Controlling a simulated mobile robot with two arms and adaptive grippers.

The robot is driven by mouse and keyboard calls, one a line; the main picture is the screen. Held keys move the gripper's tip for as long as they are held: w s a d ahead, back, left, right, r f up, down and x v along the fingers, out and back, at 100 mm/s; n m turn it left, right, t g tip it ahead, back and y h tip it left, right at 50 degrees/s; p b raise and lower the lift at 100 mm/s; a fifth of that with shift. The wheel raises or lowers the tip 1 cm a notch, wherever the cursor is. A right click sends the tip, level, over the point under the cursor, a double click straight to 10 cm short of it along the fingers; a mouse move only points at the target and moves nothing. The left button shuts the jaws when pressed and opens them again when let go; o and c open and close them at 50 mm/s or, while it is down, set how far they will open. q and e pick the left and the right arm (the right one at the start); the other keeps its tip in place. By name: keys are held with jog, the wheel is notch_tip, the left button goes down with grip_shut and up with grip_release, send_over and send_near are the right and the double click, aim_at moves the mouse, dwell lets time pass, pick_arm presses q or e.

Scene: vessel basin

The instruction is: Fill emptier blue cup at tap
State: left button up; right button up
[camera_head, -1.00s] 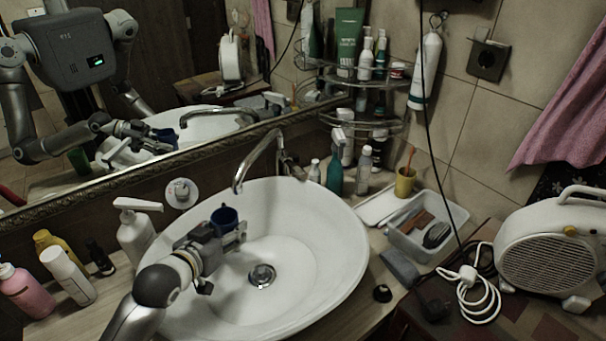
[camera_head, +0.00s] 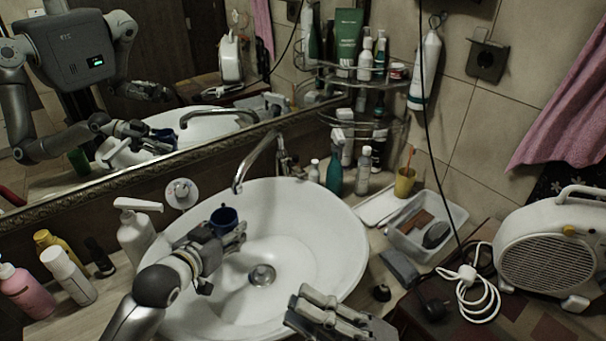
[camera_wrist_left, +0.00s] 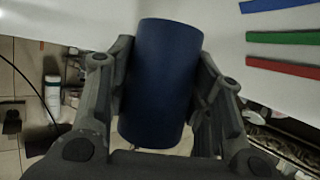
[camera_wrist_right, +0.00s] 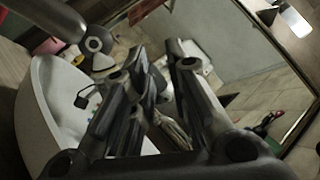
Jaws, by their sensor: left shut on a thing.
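A small dark blue cup (camera_head: 223,219) is over the left part of the white basin (camera_head: 330,240). My left gripper (camera_head: 236,236) is shut on it; in the left wrist view the cup (camera_wrist_left: 162,85) sits between both fingers. The cup's contents cannot be made out. The tap (camera_head: 262,158) arches over the back rim, its spout end above and slightly right of the cup. No water stream shows. My right gripper (camera_head: 305,307) is over the basin's front right rim, empty, its fingers (camera_wrist_right: 160,58) apart with a narrow gap. No second blue cup is visible.
A white pump bottle (camera_head: 135,230) stands left of the basin. Several bottles and a yellow cup (camera_head: 405,182) stand behind it to the right. A plastic tray (camera_head: 455,215) and a white heater (camera_head: 550,250) are at the right. The basin's middle is free around the drain (camera_head: 262,275).

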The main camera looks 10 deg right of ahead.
jog(key=w+a+f+m+t+h, duration=0.1)
jog(key=w+f+m+h, duration=0.2)
jog(key=w, duration=0.6)
jog(key=t+h, duration=0.1)
jog(key=h, duration=1)
send_near(303, 174)
jog(key=x, duration=1)
jog(key=shift+c, duration=0.3)
grip_shut()
